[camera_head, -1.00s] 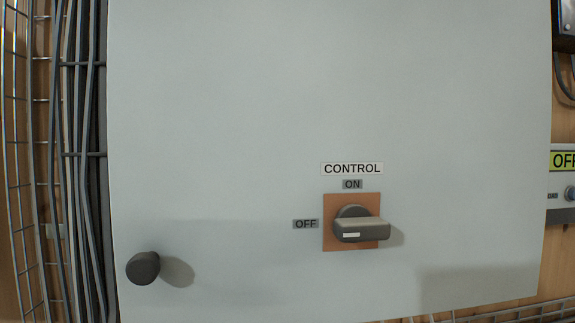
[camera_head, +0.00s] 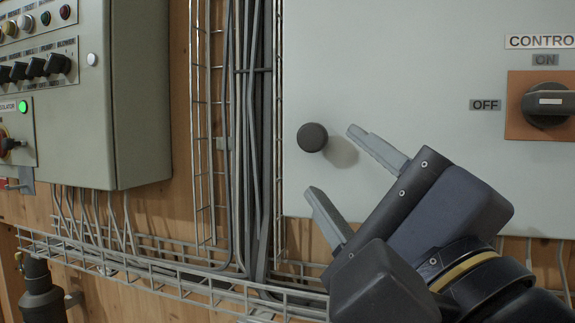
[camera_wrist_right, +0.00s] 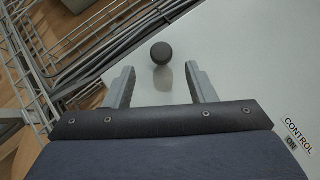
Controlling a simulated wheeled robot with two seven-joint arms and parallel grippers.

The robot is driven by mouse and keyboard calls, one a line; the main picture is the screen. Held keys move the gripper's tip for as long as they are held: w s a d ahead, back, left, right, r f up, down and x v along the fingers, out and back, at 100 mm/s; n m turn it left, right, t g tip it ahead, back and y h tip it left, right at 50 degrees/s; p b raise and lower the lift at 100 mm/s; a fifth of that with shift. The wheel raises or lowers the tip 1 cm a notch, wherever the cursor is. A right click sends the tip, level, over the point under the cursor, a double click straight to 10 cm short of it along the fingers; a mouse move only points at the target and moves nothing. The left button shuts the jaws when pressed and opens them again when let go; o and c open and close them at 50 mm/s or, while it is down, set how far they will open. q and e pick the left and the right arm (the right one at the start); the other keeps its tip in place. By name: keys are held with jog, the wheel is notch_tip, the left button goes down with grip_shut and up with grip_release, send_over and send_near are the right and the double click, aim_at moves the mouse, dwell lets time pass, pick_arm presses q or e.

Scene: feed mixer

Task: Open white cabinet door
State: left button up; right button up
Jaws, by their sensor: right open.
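The white cabinet door (camera_head: 400,60) fills the right of the head view. A round black knob (camera_head: 312,137) sticks out near its lower left corner. My right gripper (camera_head: 346,162) is open and empty, just right of and below the knob, its fingers pointing toward it. In the right wrist view the knob (camera_wrist_right: 161,53) stands ahead of the two spread fingers (camera_wrist_right: 161,82), roughly midway between them and apart from both. A black rotary switch (camera_head: 549,104) sits on an orange plate beside an OFF label. My left gripper is not in view.
Vertical cables (camera_head: 250,130) and wire trays run close along the door's left edge. A horizontal wire tray (camera_head: 170,278) passes below. A grey control box (camera_head: 135,95) with knobs and lamps hangs on the wooden wall at left.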

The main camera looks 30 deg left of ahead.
aim_at(314, 141)
jog(key=p+x, duration=0.2)
jog(key=x, duration=0.5)
jog(key=shift+w+a+r, duration=0.15)
jog(key=shift+a+r, duration=0.1)
jog(key=shift+c, duration=0.4)
grip_shut()
